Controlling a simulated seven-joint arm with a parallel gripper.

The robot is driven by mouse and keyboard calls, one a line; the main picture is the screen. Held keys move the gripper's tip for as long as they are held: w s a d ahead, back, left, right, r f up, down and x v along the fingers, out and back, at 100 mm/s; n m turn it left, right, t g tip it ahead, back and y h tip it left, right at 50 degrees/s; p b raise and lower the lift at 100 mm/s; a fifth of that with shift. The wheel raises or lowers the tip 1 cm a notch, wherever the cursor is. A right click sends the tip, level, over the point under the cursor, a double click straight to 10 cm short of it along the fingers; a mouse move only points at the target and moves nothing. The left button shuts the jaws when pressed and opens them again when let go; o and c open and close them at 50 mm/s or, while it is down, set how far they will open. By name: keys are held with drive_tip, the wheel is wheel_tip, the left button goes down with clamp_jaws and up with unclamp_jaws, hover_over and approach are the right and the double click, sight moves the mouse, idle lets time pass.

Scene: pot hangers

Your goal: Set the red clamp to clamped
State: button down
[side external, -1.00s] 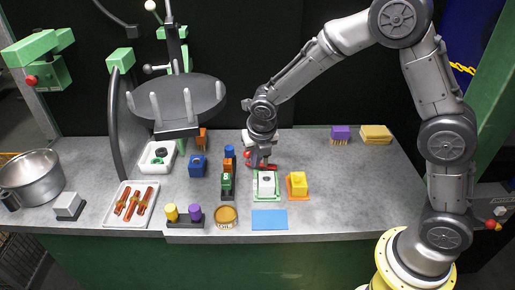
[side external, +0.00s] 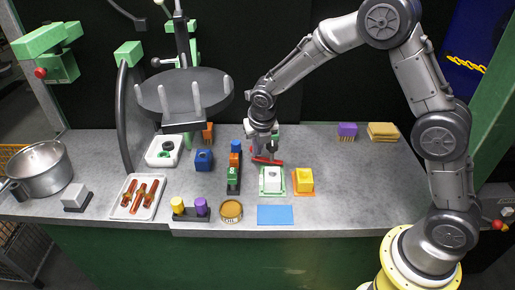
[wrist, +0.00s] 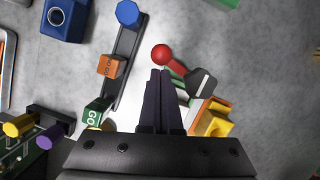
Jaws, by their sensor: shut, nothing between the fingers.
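The red clamp has a red handle (side external: 268,160) that lies low over the grey table behind the white block, below my gripper in the side view. In the wrist view its round red knob (wrist: 161,54) is just past my fingertips, and a short red arm runs from it towards a dark grey piece (wrist: 203,83). My gripper (side external: 266,151) is shut and empty, pointing down by the handle. Its closed dark fingers (wrist: 160,73) show in the wrist view with their tips close to the knob. Whether they touch it is unclear, and the fingers hide part of the clamp.
A white block on a green-edged base (side external: 271,180) and a yellow block (side external: 304,179) stand in front of the clamp. A black rack with blue, orange and green blocks (side external: 235,165) stands close left. The table to the right is mostly clear.

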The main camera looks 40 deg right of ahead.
drive_tip(key=shift+w+d+m, duration=0.15)
drive_tip(key=shift+w+m, duration=0.15)
drive_tip(key=shift+m, duration=0.5)
drive_tip(key=m, duration=0.1)
drive_tip(key=w+m+h, duration=0.1)
drive_tip(key=shift+d+m+g, duration=0.3)
drive_tip(key=shift+d+g, duration=0.05)
drive_tip(key=shift+g, duration=0.05)
drive_tip(key=m, duration=0.1)
drive_tip(key=d+m, duration=0.1)
drive_tip(key=m, duration=0.1)
drive_tip(key=shift+w+d+m+g+h, duration=0.1)
drive_tip(key=shift+w+m+g+h, duration=0.2)
drive_tip(key=shift+w+g, duration=0.1)
drive_tip(key=m, duration=0.2)
drive_tip(key=d+m+g, duration=0.1)
drive_tip(key=d+m, duration=0.1)
drive_tip(key=m, duration=0.1)
drive_tip(key=shift+w+d+m+g, duration=0.1)
drive_tip(key=shift+w+m+g, duration=0.1)
drive_tip(key=shift+m+g, duration=0.1)
drive_tip(key=shift+d, duration=0.35)
drive_tip(key=v, duration=1.3)
drive_tip(key=shift+a+r, duration=0.25)
drive_tip(key=shift+r, duration=0.1)
